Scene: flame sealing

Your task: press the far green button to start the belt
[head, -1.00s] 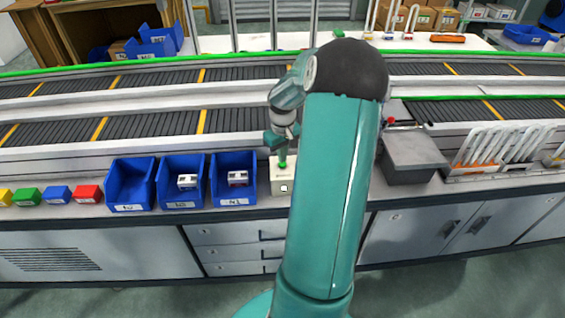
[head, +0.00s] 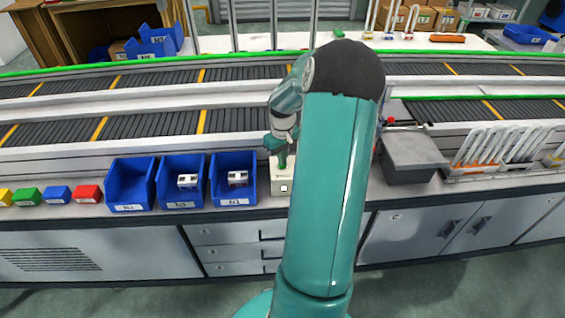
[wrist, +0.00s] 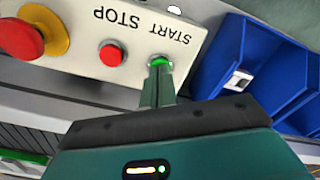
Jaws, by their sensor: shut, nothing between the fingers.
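The white control box (head: 283,186) stands on the bench edge, right of the blue bins. In the wrist view the box (wrist: 75,70) carries the words START and STOP. The green button (wrist: 160,61) is beside START and looks lit around its edge. My gripper (wrist: 158,72) is shut and empty, with its fingertips at the green button, covering part of it. They appear to touch it; how far it is pushed in I cannot tell. In the head view my gripper (head: 283,164) points down at the box top, and the button is hidden.
A red button (wrist: 112,53) and a red mushroom knob on a yellow collar (wrist: 24,38) share the panel. Blue bins (head: 233,180) stand close to the left of the box. The roller conveyor (head: 150,128) runs behind. A grey box (head: 412,160) stands to the right.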

